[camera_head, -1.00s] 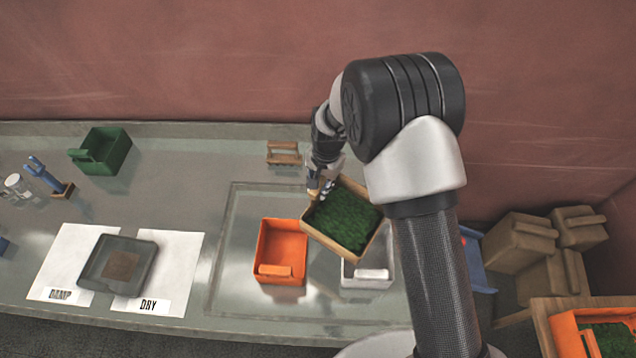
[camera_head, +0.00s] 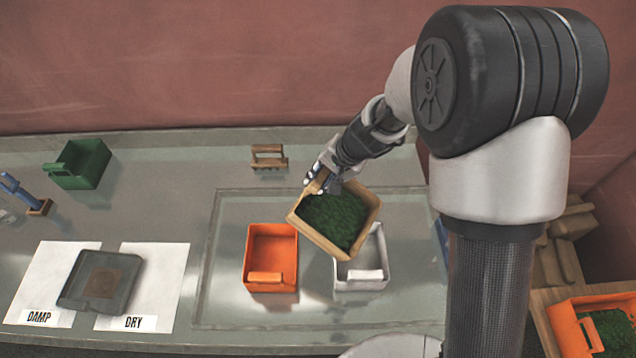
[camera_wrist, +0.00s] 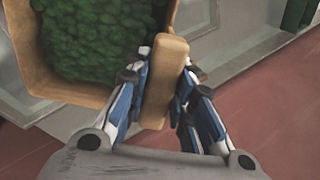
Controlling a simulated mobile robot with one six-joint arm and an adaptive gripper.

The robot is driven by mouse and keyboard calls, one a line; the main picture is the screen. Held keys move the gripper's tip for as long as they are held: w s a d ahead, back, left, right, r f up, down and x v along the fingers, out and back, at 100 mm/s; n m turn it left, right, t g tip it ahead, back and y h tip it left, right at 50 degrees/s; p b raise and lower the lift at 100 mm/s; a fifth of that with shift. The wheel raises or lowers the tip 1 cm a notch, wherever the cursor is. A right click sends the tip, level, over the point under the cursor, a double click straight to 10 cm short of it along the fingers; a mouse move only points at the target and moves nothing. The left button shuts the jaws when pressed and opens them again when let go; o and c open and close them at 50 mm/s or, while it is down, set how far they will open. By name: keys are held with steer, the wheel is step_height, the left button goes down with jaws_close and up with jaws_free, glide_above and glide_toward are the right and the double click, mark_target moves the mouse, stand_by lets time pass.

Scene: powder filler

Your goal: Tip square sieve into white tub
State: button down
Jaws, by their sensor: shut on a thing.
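The square sieve (camera_head: 366,196) has a pale wooden rim and holds green granular material. It is tilted in the air above the white tub (camera_head: 374,270), covering that tub's back left part in the head view. My gripper (camera_head: 322,184) is shut on the sieve's wooden handle at its back left side. In the wrist view the blue and white fingers of my gripper (camera_wrist: 164,92) clasp the handle (camera_wrist: 166,72) from both sides, and the sieve (camera_wrist: 42,72) with its green load is at upper left. The inside of the white tub is partly hidden.
An empty orange tub (camera_head: 270,250) stands just left of the white tub. A dark grey tray (camera_head: 72,290) lies across the DAMP and DRY sheets. A green tub (camera_head: 84,168) and a small wooden stand (camera_head: 270,164) are farther back. Another orange tub (camera_head: 566,322) is at right.

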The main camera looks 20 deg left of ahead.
steer(key=shift+s+d+r+y+b, duration=0.1)
steer(key=shift+d+r+y+b, duration=0.3)
steer(key=shift+b, duration=0.9)
steer(key=b, duration=0.2)
steer(key=d+y+b, duration=0.1)
steer(key=b, duration=0.1)
steer(key=shift+s+d+r+t, duration=0.2)
steer(key=shift+d+r+t, duration=0.05)
steer(key=shift+t, duration=0.05)
steer(key=s+d+f+t+y+b, duration=0.1)
steer(key=s+d+y+b, duration=0.3)
steer(key=d+y+b, duration=0.6)
steer(key=shift+s+d+t+b, duration=0.2)
steer(key=shift+d+t+b, duration=0.7)
steer(key=shift+d+b, duration=4.8)
steer(key=a+b, duration=0.4)
steer(key=shift+a, duration=0.2)
